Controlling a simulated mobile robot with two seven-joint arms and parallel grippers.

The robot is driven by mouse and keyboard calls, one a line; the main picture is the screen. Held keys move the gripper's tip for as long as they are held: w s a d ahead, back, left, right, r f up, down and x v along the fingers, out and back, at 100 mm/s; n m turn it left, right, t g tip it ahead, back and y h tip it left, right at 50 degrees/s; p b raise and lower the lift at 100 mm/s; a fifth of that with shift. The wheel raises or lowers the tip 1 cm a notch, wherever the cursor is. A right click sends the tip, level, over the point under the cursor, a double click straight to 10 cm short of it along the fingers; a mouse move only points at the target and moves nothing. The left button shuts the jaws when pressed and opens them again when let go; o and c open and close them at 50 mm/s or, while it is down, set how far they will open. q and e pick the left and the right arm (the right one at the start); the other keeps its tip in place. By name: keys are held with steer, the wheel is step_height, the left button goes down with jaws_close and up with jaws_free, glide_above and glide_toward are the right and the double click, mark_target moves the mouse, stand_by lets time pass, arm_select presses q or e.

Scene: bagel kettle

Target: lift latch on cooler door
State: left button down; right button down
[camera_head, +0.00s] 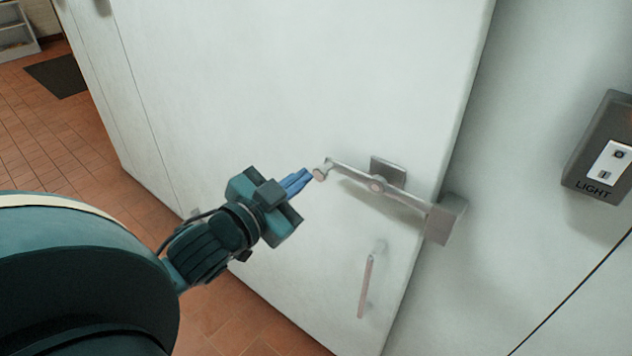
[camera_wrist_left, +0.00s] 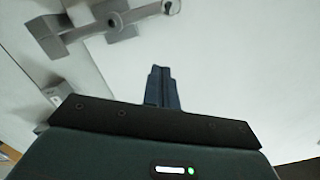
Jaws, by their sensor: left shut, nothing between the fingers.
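The cooler door (camera_head: 255,85) is a large white panel and looks closed. Its metal latch (camera_head: 375,185) is a bar across the door's right edge, with a knob at its left end and a catch block (camera_head: 443,218) on the frame side. My left gripper (camera_head: 304,177) is shut and empty, its blue fingertips just left of the knob with a small gap showing. In the left wrist view the shut fingers (camera_wrist_left: 161,75) point toward the door, and the latch (camera_wrist_left: 115,22) lies at the upper left, apart from them. My right gripper is out of view.
A vertical pull handle (camera_head: 367,284) is on the door below the latch. A light switch box (camera_head: 605,158) is on the white wall at right. A dark mat (camera_head: 58,76) and a shelf (camera_head: 15,30) are at far left on open tiled floor.

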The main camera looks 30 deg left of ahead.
arm_select(q)
glide_above(316, 173)
steer(key=s+d, duration=0.3)
steer(key=d, duration=0.1)
steer(key=a+f, duration=0.1)
steer(key=f, duration=0.2)
steer(key=shift+w+a, duration=0.1)
steer(key=shift+a, duration=0.25)
steer(key=shift+w+a+f, duration=0.1)
steer(key=shift+a+f, duration=0.15)
steer(key=shift+f, duration=0.15)
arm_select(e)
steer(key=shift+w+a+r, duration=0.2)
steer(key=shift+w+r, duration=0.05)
arm_select(q)
steer(key=shift+w+f, duration=0.1)
